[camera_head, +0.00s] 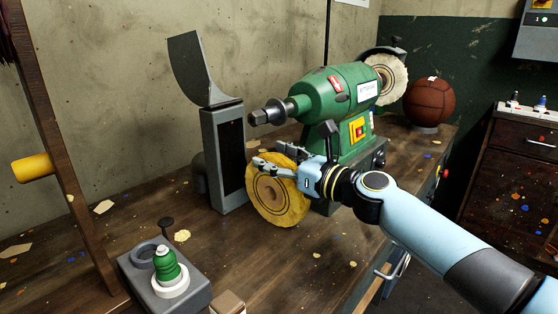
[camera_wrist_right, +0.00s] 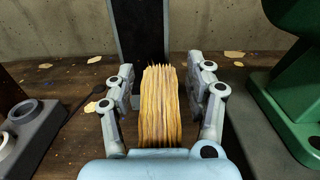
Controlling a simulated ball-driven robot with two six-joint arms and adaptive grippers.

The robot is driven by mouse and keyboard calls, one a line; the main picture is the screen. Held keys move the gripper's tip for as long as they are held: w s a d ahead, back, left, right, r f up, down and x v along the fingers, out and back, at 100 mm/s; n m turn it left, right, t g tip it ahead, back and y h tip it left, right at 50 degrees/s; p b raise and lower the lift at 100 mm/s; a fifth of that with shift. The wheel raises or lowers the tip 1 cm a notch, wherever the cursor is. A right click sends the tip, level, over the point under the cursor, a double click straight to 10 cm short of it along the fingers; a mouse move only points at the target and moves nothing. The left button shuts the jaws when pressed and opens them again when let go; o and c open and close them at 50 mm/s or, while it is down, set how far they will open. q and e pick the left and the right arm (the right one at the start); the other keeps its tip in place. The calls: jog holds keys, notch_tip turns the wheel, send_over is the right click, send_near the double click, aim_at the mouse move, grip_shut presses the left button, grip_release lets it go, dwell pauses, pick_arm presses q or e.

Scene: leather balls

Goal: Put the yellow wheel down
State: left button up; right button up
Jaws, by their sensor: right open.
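The yellow wheel (camera_head: 277,204), a thick layered buffing disc with a brown centre, stands upright on the wooden bench, in front of the green grinder. My right gripper (camera_head: 268,165) is at the wheel's upper edge. In the right wrist view the wheel's ridged edge (camera_wrist_right: 161,110) is between the two fingers of the right gripper (camera_wrist_right: 161,80), with a narrow gap on each side. The gripper is open. The wheel's lower edge appears to touch the bench. My left gripper is not in view.
The green grinder (camera_head: 340,100) with a pale wheel (camera_head: 388,78) stands behind. A grey post (camera_head: 222,155) is close left of the wheel. A leather ball (camera_head: 430,101) is at the back right.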

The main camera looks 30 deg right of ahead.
aim_at(294, 168)
jog(key=shift+r, duration=0.25)
jog(key=v, duration=0.2)
jog(key=b+v, duration=0.1)
jog(key=v, duration=0.2)
jog(key=f+v, duration=0.1)
jog(key=v, duration=0.1)
jog(key=shift+s+d+b, duration=0.1)
jog(key=shift+s+b, duration=0.2)
jog(key=shift+b, duration=0.1)
jog(key=b+v, duration=0.1)
jog(key=b, duration=0.1)
jog(key=b+v, duration=0.3)
jog(key=b, duration=0.1)
jog(key=shift+s+d+r, duration=0.1)
jog(key=shift+s+r, duration=0.1)
jog(key=shift+r, duration=0.2)
